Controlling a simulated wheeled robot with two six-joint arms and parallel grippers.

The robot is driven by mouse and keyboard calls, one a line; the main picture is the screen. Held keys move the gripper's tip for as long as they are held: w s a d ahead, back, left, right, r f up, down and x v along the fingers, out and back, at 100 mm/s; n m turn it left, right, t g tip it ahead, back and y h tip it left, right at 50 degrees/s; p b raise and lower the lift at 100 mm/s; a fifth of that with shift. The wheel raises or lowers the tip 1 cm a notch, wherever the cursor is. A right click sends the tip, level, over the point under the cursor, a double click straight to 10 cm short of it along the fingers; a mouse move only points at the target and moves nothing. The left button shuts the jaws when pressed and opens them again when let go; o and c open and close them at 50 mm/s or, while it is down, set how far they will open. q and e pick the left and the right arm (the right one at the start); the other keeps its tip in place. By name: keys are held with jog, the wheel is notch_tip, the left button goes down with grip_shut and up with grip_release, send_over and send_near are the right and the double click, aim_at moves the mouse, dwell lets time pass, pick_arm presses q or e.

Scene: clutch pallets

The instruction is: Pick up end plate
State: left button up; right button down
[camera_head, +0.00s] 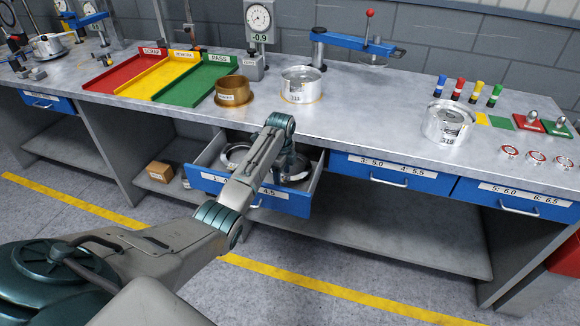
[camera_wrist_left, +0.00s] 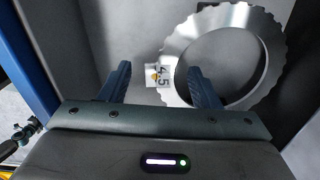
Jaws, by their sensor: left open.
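The end plate, a shiny metal ring with a notched outer edge (camera_wrist_left: 260,28), lies in the right part of the open drawer (camera_head: 279,200). A small 4.5 label (camera_wrist_left: 158,76) shows beside the ring's left rim in the left wrist view. My left gripper (camera_wrist_left: 159,68) is open, with one finger reaching over the ring's lower left part and the other left of the ring. In the head view my left gripper (camera_head: 290,162) points down into the drawer and partly hides the ring. Whether the fingers touch the ring cannot be told. My right gripper is not visible.
Another ring (camera_head: 236,156) lies in the drawer's left part. The drawer walls are close around the gripper. The bench top above holds a brass cup (camera_head: 233,90), metal cylinders (camera_head: 300,85) and coloured trays (camera_head: 205,80). Closed drawers (camera_head: 390,173) are to the right.

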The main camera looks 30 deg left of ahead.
pick_arm(q)
jog(key=shift+f, duration=0.1)
jog(key=shift+c, duration=0.3)
grip_shut()
dwell(0.4)
